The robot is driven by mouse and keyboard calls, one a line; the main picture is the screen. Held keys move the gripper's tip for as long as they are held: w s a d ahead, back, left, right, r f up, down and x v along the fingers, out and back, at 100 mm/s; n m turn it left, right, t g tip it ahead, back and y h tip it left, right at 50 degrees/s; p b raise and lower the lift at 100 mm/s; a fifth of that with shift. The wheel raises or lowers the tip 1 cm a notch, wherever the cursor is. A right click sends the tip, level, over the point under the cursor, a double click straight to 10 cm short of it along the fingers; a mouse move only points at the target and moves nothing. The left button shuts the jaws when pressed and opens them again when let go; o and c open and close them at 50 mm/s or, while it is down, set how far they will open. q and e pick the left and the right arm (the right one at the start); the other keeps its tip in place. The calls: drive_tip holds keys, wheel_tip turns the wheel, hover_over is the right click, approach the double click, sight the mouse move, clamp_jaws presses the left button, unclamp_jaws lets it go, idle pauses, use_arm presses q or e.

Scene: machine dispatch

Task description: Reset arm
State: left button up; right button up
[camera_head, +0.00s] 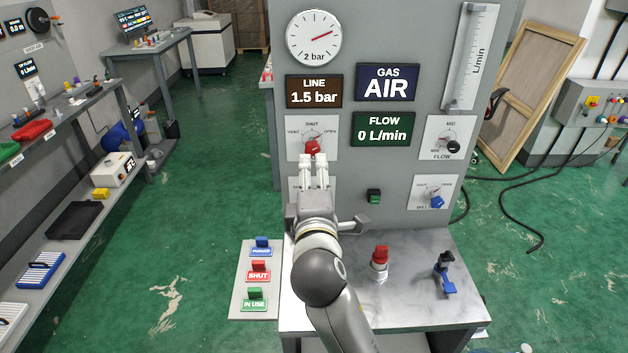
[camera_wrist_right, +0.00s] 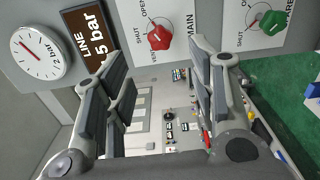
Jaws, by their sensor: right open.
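My right gripper (camera_head: 314,172) is raised in front of the grey panel (camera_head: 400,20), just below a red knob (camera_head: 312,148) as seen from the head. In the right wrist view my gripper (camera_wrist_right: 158,95) is open, with nothing between its fingers. The red knob (camera_wrist_right: 158,36), on a plate marked MAIN, lies beyond the fingers and outside the gap. A green knob (camera_wrist_right: 271,20) shows on a neighbouring plate there; my gripper hides most of that plate in the head view. My left gripper is not in view.
A marbled bench top (camera_head: 405,295) below carries a red-topped fitting (camera_head: 380,262) and a blue-handled valve (camera_head: 445,275). PURGED, SHUT and IN USE tags stand on a grey board (camera_head: 239,300) at the left. Shelves (camera_head: 80,215) line the far left; green floor lies between.

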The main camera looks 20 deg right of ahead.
drive_tip(key=shift+s+a, duration=0.1)
drive_tip(key=shift+s, duration=0.35)
drive_tip(key=shift+f, duration=0.1)
